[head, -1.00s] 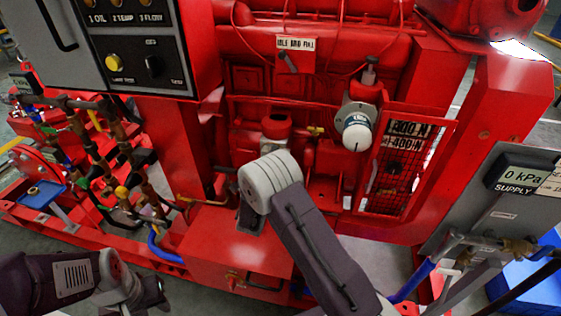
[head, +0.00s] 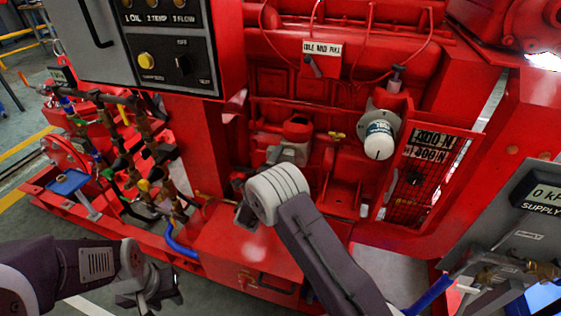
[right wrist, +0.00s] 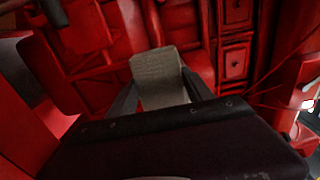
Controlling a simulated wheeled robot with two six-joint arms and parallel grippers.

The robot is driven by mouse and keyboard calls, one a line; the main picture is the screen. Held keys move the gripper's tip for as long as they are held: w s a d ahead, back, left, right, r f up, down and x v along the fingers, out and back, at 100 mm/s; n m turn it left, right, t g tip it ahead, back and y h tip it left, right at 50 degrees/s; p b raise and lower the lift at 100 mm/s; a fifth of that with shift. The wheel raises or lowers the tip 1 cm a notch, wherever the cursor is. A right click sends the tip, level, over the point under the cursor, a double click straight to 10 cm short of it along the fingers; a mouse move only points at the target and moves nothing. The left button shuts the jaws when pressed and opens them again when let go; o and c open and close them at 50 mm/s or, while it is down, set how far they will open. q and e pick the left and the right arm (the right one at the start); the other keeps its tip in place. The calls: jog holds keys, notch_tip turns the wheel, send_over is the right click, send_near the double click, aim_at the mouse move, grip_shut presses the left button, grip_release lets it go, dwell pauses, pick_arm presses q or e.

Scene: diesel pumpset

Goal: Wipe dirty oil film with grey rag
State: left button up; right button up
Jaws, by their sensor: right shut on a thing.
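The grey rag (right wrist: 160,78) is between the fingers of my right gripper (right wrist: 160,100) in the right wrist view, a pale block shape facing the red engine. In the head view the rag (head: 291,152) partly shows beyond my pale right wrist, in front of the engine. I cannot tell whether it touches anything. My left gripper (head: 160,290) is at the lower left, empty, its fingers apart. I cannot clearly make out the oil film. A pale hazy patch (head: 253,249) shows on the red box below my right wrist; it may be only a reflection.
A control panel (head: 155,45) overhangs at the upper left. Pipes and valves (head: 130,150) stand below it. A white-capped filter (head: 379,140) and a mesh guard (head: 415,185) are right of my right gripper. A grey supply panel (head: 510,220) stands at the right.

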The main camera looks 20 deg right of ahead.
jog(key=p+v, duration=0.2)
jog(key=v, duration=0.4)
jog(key=shift+w, duration=0.1)
jog(key=shift+p+v, duration=0.75)
jog(key=shift+v, duration=0.8)
